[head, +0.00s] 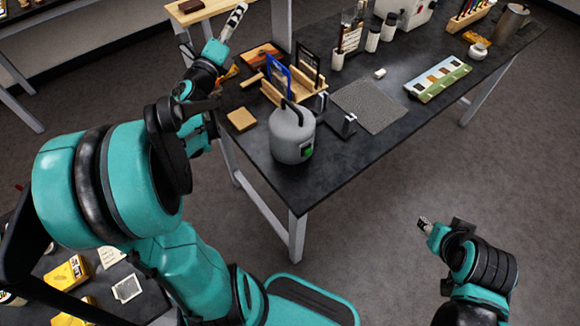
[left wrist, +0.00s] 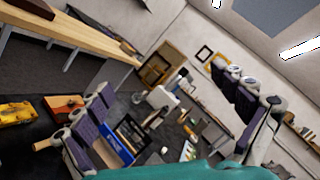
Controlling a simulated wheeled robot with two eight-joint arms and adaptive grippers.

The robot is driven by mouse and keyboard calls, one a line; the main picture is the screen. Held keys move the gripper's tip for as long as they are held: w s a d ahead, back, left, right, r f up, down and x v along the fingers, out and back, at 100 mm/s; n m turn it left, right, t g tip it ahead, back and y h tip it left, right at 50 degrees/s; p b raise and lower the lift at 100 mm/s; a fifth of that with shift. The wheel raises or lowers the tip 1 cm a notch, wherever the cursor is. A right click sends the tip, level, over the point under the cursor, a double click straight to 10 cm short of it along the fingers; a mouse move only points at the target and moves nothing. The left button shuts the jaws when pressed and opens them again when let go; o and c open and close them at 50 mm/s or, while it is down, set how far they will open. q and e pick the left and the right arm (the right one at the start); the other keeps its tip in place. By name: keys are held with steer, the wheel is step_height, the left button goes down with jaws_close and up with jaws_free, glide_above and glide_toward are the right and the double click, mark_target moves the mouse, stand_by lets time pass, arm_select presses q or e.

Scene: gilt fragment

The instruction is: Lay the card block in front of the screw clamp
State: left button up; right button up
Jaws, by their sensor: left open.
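A flat tan square block (head: 241,119), which looks like the card block, lies near the left edge of the dark bench in the head view. A dark metal piece with two uprights (head: 347,125), possibly the screw clamp, stands right of the grey canister; I cannot be sure of it. My left gripper (head: 238,12) is raised beyond the bench's far left corner, well away from the block. Its fingers are spread wide and empty in the left wrist view (left wrist: 165,120). My right gripper (head: 424,225) hangs over the floor right of the bench; its finger gap is unclear.
A grey canister (head: 291,135) stands at the bench's near corner. Behind it is a wooden rack (head: 290,95) with blue and black frames. A grey mat (head: 370,105) lies to the right. A pale wooden surface (head: 215,10) is near my left gripper.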

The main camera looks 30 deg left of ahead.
arm_select(q)
steer(key=s+d+f+n+g+h, duration=0.1)
steer(key=s+d+f+n+g, duration=0.5)
steer(key=s+d+f+n, duration=0.4)
steer(key=s+d+f+n+g+h, duration=0.1)
steer(key=s+d+f+n+g, duration=0.6)
steer(key=d, duration=0.9)
steer(key=s+f+n, duration=0.3)
steer(key=s+n, duration=0.2)
steer(key=n, duration=0.1)
steer(key=shift+s+d+f+n, duration=0.25)
steer(key=shift+d+n, duration=0.05)
steer(key=shift+n, duration=0.1)
